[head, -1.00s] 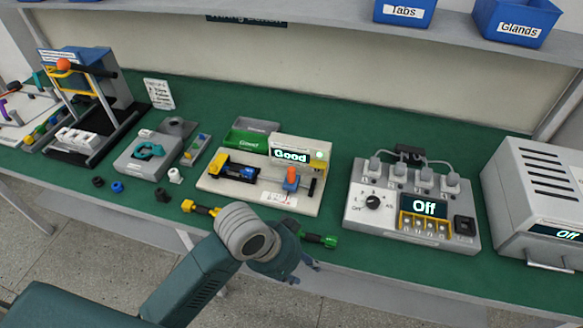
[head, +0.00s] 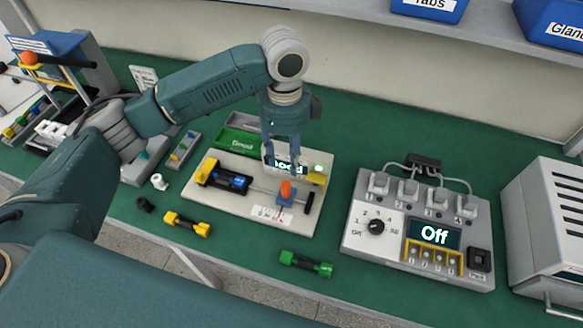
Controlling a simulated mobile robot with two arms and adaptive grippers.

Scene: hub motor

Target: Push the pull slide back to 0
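The pull tester (head: 222,208) is a pale plate with a black, yellow and blue clamp (head: 223,178) at its left. A black upright bar (head: 309,203) stands at the rail's right end. My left gripper (head: 282,160) points down over the tester, with its two fingers apart and empty. It is above and behind the slide in the picture, apart from the knob. The fingers partly hide the lit display. My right gripper is out of view.
A green tray (head: 236,142) stands behind the tester. A yellow-black piece (head: 187,224) and a green-black piece (head: 305,264) lie in front. The switch box (head: 380,245) reading "Off" stands to the right. Blue bins (head: 430,8) sit on the shelf above.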

